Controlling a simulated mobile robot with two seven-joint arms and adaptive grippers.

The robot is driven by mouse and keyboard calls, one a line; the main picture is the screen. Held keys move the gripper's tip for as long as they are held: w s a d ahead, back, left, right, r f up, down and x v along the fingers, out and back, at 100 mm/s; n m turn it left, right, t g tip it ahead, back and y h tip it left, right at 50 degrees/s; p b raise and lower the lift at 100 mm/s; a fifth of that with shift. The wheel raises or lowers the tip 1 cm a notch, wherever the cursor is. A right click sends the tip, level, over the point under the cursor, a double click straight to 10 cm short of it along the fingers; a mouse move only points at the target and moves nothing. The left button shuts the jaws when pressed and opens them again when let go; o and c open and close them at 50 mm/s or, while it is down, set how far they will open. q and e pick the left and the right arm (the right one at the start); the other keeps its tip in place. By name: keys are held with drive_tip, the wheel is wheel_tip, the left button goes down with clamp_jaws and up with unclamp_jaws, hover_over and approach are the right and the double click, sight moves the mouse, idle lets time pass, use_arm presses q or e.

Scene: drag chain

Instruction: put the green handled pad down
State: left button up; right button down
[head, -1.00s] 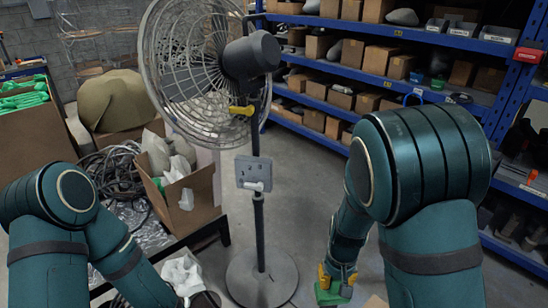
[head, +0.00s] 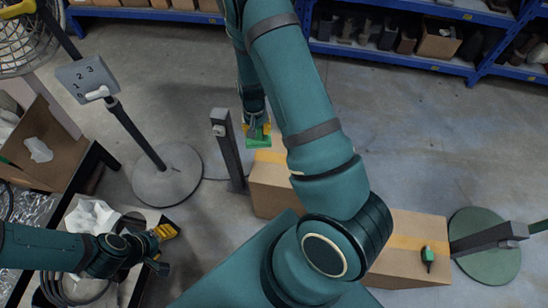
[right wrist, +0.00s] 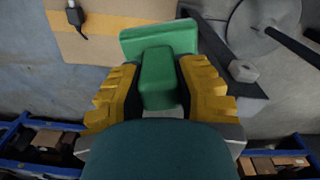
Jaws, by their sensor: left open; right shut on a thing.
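The green handled pad (head: 258,142) is in my right gripper (head: 257,130), at the left end of a cardboard box in the head view. In the right wrist view the yellow fingers of my right gripper (right wrist: 160,95) are shut on the pad's green handle (right wrist: 158,78); its flat plate (right wrist: 160,38) lies beyond them. The plate overlaps the box edge in that view; whether it touches anything is unclear. My left gripper (head: 162,250) is open and empty at the lower left, beside a low dark-framed table.
The cardboard box (head: 408,232) has yellow tape and a small green-and-black item (head: 428,256) on top. A dark post (head: 229,150) stands left of it, near the fan base (head: 167,176). A green round base (head: 487,262) is right. Blue shelves (head: 390,58) line the back.

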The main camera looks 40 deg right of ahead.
drive_tip(key=d+f+m+b, duration=0.1)
drive_tip(key=d+f, duration=0.1)
drive_tip(key=f, duration=0.3)
drive_tip(key=s+d+f+m+b, duration=0.1)
drive_tip(key=f, duration=0.4)
drive_tip(key=d+f+m+b, duration=0.1)
drive_tip(key=d+f, duration=0.1)
drive_tip(key=f, duration=0.3)
drive_tip(key=shift+s+d+f, duration=0.3)
drive_tip(key=shift+s+d, duration=0.05)
drive_tip(key=shift+f, duration=0.15)
drive_tip(key=c, duration=0.8)
unclamp_jaws()
